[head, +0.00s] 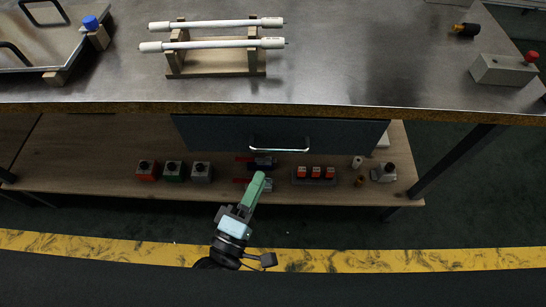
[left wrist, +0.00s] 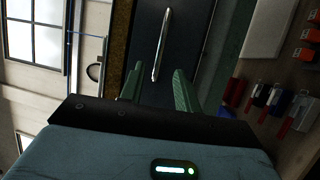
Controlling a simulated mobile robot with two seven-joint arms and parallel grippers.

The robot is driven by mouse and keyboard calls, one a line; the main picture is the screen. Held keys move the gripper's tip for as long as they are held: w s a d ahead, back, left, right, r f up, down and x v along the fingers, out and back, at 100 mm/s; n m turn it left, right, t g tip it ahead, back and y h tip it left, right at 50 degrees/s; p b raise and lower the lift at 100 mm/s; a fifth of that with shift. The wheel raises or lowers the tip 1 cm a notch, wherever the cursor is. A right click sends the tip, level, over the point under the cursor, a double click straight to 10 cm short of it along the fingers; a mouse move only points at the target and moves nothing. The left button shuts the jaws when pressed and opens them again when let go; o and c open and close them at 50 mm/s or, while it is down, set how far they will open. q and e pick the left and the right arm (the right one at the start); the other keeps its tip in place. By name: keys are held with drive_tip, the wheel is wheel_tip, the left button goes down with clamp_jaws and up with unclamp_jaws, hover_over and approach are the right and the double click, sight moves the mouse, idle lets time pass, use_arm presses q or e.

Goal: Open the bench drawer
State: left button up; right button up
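The bench drawer (head: 220,133) is a dark grey front under the worktop. It looks flush and shut. Its bright metal bar handle (head: 279,148) runs level across the front in the head view. In the left wrist view the handle (left wrist: 161,45) shows upright, ahead of the fingers and roughly in line with the gap between them. My left gripper (head: 258,186) has green fingers and is below and a little left of the handle in the head view, apart from it. In the left wrist view its fingers (left wrist: 157,88) are spread with nothing between them. My right gripper is not in view.
The worktop (head: 330,85) carries a wooden rack (head: 215,70) with two white tubes and a grey box with a red button (head: 503,70). The lower shelf (head: 90,165) holds several switch boxes and small parts below the drawer. A yellow floor stripe (head: 400,260) runs in front.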

use_arm(q)
drive_tip(key=x, duration=0.7)
drive_tip(key=shift+w+d, duration=0.15)
drive_tip(key=shift+w, duration=0.2)
clamp_jaws()
